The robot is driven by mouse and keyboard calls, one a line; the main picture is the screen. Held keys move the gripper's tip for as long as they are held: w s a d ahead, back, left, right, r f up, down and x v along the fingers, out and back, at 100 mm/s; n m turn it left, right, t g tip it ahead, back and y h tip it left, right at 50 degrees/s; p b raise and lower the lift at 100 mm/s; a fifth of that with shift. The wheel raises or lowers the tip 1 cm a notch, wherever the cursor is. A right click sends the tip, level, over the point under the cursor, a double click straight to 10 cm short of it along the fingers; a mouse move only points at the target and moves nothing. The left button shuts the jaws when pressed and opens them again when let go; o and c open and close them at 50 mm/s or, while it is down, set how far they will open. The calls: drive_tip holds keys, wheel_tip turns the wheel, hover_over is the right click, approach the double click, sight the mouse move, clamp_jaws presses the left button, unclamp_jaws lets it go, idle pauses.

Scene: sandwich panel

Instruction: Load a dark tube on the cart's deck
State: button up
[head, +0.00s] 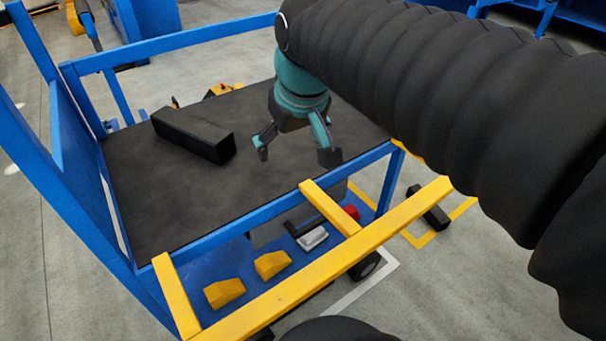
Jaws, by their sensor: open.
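A dark rectangular tube (193,135) lies on its side on the black deck (190,205) of the blue cart, towards the back left. Its near end faces right and towards me. My gripper (297,156) is open and empty. It hangs pointing down over the right part of the deck, to the right of the tube and apart from it. My black sleeved arm covers the upper right of the view and hides what lies behind it.
Blue rails (270,212) edge the deck, with a yellow bar (325,264) at the front. Yellow blocks (272,264) sit on a blue ledge below. Another dark piece (429,208) lies on the floor at right, by yellow tape. The deck's front left is clear.

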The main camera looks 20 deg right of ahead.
drive_tip(key=s+d+f+m+t, duration=0.1)
drive_tip(key=s+d+f, duration=0.1)
drive_tip(key=s+f, duration=0.6)
drive_tip(key=shift+s+m, duration=0.4)
drive_tip(key=shift+s, duration=0.15)
drive_tip(key=shift+d, duration=0.1)
